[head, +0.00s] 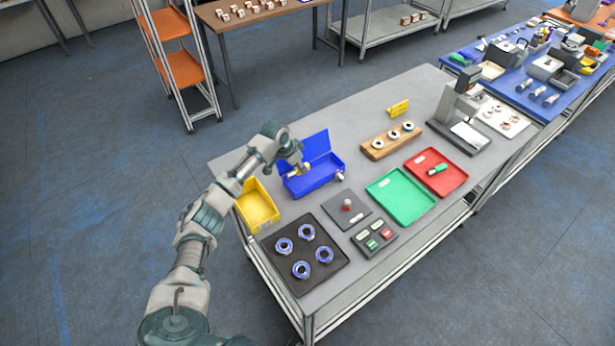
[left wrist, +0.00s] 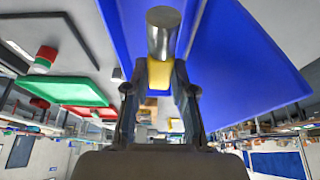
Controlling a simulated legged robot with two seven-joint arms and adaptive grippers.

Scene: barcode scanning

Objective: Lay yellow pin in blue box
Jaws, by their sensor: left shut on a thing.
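The blue box (head: 325,178) stands on the grey table with its lid raised at the back. My left gripper (head: 300,170) is over the left part of the box, pointing down. It is shut on the yellow pin (head: 306,168). In the left wrist view the pin (left wrist: 160,72) is between the fingers of the gripper (left wrist: 157,88), and its grey metal end (left wrist: 163,32) sticks out past the tips. Blue box walls (left wrist: 245,60) fill the area around it. Whether the pin touches the box floor cannot be told. My right gripper is not in view.
A yellow bin (head: 258,211) stands left of the box. In front are a black board (head: 304,256) with several blue-rimmed rings, a grey plate with a red-topped pin (head: 347,204) and a button panel (head: 374,238). Green (head: 402,200) and red (head: 452,178) trays lie right.

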